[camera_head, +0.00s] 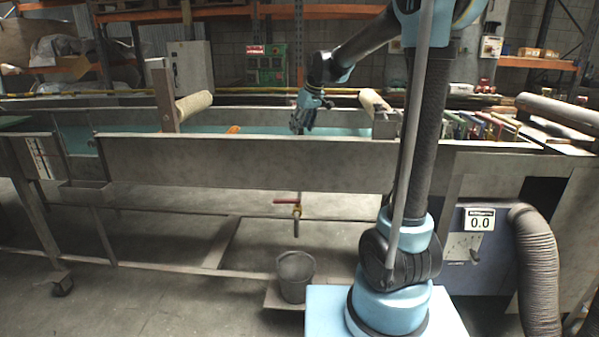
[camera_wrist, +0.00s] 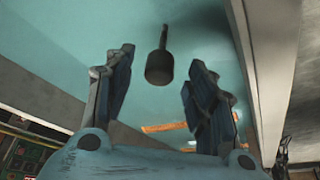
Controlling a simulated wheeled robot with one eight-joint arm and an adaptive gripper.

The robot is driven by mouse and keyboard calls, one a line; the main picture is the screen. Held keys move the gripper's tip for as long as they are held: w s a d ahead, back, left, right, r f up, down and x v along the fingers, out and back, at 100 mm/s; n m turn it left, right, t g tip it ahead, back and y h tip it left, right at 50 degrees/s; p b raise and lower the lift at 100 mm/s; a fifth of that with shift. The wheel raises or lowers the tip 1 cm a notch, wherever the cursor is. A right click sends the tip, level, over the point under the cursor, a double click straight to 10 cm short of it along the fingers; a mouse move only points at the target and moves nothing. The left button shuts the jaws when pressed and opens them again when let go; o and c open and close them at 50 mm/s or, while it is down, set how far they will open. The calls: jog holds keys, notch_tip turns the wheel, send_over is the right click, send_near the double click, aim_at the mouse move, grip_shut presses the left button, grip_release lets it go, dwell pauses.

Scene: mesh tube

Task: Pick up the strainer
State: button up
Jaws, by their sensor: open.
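A dark cylinder with a thin stem (camera_wrist: 159,70), which looks like the strainer, shows against the teal tank surface in the wrist view. In that view it appears between the two finger tips of my gripper (camera_wrist: 161,57), with clear gaps on both sides. My gripper is open and I see no contact with the cylinder. I cannot tell the distance between them. In the head view my gripper (camera_head: 305,117) points down over the long tank. I cannot make out the strainer clearly there.
The long grey tank (camera_head: 250,165) has a teal inside and raised walls. An orange piece (camera_head: 233,129) lies in it to the left of my gripper, and orange shows in the wrist view (camera_wrist: 165,127). A bucket (camera_head: 295,276) stands below a tap (camera_head: 296,211).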

aim_at(301, 128)
jog(key=shift+x, duration=1.65)
grip_shut()
jog(key=shift+r, duration=0.1)
